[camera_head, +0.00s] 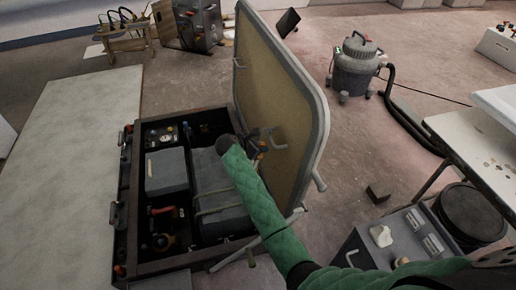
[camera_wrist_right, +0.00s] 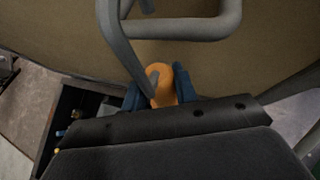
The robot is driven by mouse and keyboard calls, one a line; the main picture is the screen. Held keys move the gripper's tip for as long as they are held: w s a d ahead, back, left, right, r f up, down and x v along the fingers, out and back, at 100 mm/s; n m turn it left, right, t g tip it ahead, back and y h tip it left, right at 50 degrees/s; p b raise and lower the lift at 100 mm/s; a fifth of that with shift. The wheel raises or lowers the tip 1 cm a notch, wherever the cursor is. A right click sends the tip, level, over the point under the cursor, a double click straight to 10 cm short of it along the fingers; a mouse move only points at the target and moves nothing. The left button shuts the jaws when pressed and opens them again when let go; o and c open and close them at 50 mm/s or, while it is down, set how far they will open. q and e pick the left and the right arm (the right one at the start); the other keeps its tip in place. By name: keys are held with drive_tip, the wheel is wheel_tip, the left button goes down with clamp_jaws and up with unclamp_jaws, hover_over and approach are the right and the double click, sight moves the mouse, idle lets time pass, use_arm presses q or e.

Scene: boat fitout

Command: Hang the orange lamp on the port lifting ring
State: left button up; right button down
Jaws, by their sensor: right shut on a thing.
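My right gripper (camera_head: 258,140) reaches across the open box to the inner face of its raised lid. In the right wrist view its blue fingertips (camera_wrist_right: 158,88) are shut on the orange lamp (camera_wrist_right: 162,84). A small orange patch of the lamp also shows in the head view (camera_head: 263,148). A grey bent ring (camera_wrist_right: 190,27) stands out from the lid just beyond the lamp. A grey bar (camera_wrist_right: 122,45) runs from the upper left down to the lamp; I cannot tell whether it is hooked on the ring. My left gripper is not in view.
The lid (camera_head: 280,95) stands upright on the right side of the dark box (camera_head: 190,262). Grey units and fittings fill the box. A grey cabinet (camera_head: 385,240) and a white table (camera_head: 470,140) stand at the right. A vacuum cleaner (camera_head: 355,70) is behind.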

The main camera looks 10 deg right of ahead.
drive_tip(key=shift+d+f+b, duration=0.3)
drive_tip(key=shift+d+b, duration=0.45)
drive_tip(key=shift+b, duration=0.05)
drive_tip(key=shift+d+f, duration=0.2)
drive_tip(key=shift+f, duration=0.65)
drive_tip(key=shift+d+f, duration=0.15)
drive_tip(key=shift+f, duration=0.7)
drive_tip(key=shift+c, duration=2)
unclamp_jaws()
